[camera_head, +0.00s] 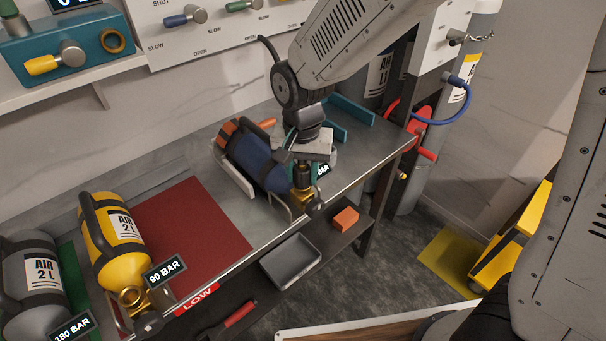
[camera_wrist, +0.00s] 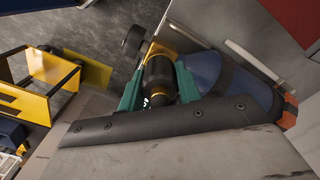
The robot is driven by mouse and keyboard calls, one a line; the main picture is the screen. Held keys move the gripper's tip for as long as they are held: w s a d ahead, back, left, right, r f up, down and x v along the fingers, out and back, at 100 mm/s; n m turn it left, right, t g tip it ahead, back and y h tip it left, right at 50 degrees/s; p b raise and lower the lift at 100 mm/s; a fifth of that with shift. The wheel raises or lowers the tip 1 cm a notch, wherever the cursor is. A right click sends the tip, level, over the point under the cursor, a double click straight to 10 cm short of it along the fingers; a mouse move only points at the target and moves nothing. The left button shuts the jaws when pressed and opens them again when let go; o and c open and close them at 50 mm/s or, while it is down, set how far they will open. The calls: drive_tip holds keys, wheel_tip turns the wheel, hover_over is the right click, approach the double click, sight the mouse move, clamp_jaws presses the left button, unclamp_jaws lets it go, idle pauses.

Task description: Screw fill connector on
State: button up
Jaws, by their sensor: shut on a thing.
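The fill connector (camera_wrist: 160,82), black with a gold ring, sits between the teal fingers of my gripper (camera_wrist: 159,90) in the wrist view. My gripper is shut on it. Its far end is at the brass valve (camera_wrist: 172,47) of the blue cylinder (camera_wrist: 235,88); I cannot tell if the threads are engaged. In the head view my gripper (camera_head: 306,165) is over the valve end of the blue cylinder (camera_head: 255,160), which lies on the bench in a cradle. The brass valve (camera_head: 302,198) shows just below the gripper, and the fingers partly hide the connector there.
A yellow cylinder (camera_head: 106,232) marked 90 BAR and a grey cylinder (camera_head: 32,285) marked 180 BAR lie at the left. A grey tray (camera_head: 290,262) and orange block (camera_head: 346,219) are on the lower shelf. A valve panel (camera_head: 160,40) is behind.

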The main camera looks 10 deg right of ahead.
drive_tip(key=o, duration=1.1)
